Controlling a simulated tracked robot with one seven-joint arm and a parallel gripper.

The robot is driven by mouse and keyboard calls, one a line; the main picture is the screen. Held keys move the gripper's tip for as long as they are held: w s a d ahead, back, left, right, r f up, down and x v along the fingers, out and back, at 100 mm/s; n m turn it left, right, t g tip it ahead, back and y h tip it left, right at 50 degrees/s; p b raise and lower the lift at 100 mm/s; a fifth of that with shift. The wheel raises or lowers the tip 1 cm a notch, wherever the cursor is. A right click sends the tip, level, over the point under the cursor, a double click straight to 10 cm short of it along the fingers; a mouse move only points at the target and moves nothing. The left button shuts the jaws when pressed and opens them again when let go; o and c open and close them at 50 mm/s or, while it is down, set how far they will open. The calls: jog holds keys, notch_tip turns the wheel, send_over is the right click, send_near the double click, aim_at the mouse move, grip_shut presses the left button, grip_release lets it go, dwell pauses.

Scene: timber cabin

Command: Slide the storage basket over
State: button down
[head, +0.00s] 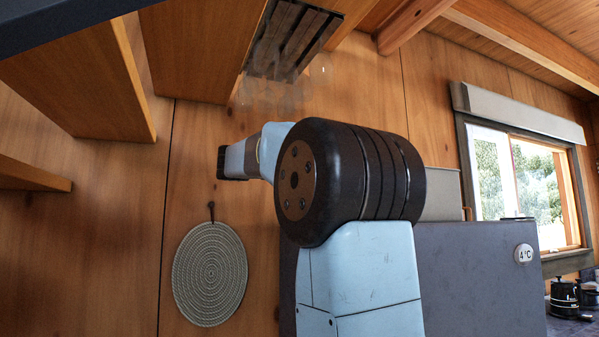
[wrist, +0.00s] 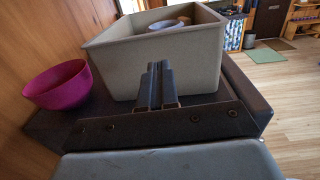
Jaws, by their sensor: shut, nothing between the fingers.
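The storage basket (wrist: 160,53) is a grey, open-topped box on a dark flat top in the wrist view. A small pale round item (wrist: 168,25) lies inside it. Part of a grey box, seemingly the same basket (head: 441,194), shows behind my arm in the head view, on top of the grey fridge. My gripper (wrist: 157,72) is shut and empty, with its fingers in front of the basket's near wall. I cannot tell whether they touch it. In the head view my arm hides much of the basket.
A magenta bowl (wrist: 58,84) stands left of the basket, near the timber wall. The grey fridge (head: 480,275) has a temperature badge. Glasses (head: 270,95) hang under the upper shelf. A round woven mat (head: 209,275) hangs on the wall. The floor lies beyond the right edge.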

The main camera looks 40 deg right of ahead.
jog(key=s+d, duration=0.2)
jog(key=d, duration=0.7)
jog(key=shift+d, duration=0.15)
jog(key=shift+w, duration=0.15)
